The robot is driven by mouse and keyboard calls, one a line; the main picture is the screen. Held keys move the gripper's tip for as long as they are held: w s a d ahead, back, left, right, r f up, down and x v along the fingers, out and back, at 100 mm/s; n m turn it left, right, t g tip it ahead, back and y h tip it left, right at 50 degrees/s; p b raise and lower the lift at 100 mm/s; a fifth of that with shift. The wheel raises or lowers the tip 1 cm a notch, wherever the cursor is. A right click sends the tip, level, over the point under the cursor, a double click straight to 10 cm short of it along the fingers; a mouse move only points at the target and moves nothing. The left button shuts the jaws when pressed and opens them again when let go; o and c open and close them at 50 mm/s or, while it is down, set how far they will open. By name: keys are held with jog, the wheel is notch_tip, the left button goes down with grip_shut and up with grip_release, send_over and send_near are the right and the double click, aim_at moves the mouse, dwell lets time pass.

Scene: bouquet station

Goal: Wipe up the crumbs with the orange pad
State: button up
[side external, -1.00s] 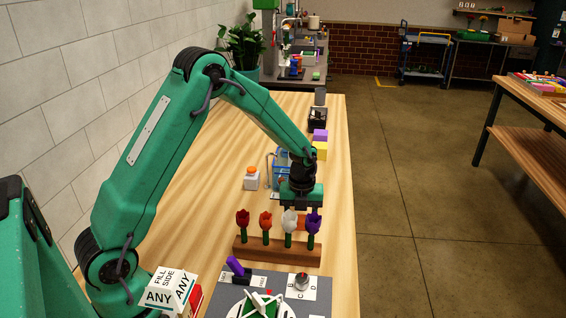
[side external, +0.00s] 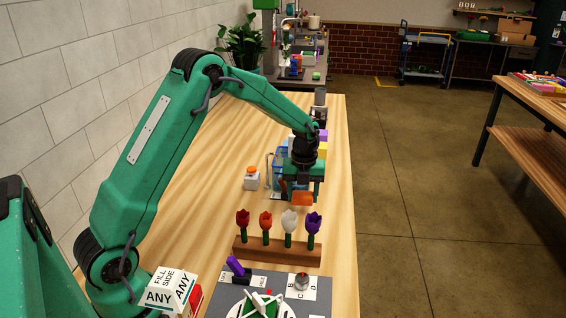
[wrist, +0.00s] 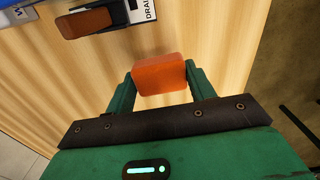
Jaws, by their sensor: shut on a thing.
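The orange pad (side external: 302,198) is held between the fingers of my gripper (side external: 303,190), beyond the row of tulips. It looks raised above the wooden table. In the wrist view the pad (wrist: 160,75) sits squarely between the two green fingers of my gripper (wrist: 160,82), which are shut on its sides. I cannot make out any crumbs in either view.
A wooden block (side external: 250,250) with red, orange, white and purple tulips stands in front. A blue bin (side external: 279,170) is partly hidden behind my gripper. A brown block (wrist: 85,22) lies near a label. A white jar with an orange top (side external: 251,180) stands left.

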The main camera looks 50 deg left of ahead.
jog(key=shift+r, duration=2.05)
jog(key=shift+s, duration=0.1)
